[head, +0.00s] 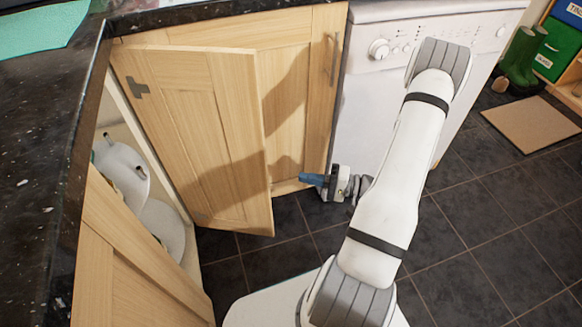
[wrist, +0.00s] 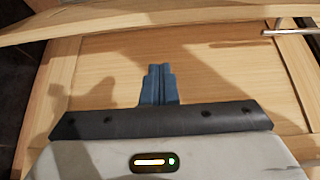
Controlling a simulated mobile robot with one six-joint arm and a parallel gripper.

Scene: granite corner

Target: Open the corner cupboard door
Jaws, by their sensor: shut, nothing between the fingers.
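The corner cupboard door (head: 195,140) is light wood with a recessed panel and stands ajar. A dark hinge plate (head: 138,88) shows near its upper left edge. The cupboard's inside shows left of the door, with white crockery (head: 122,172) in it. My gripper (head: 308,179) has blue fingers, shut and empty, just right of the door's free edge and apart from it in the head view. In the wrist view the shut fingers (wrist: 158,85) lie in front of a wood panel. No handle on the open door can be seen.
A neighbouring wood door (head: 285,90) with a metal handle (head: 334,60) stands behind the open one. A white appliance (head: 380,100) is right of it. Another wood front (head: 130,265) is at lower left.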

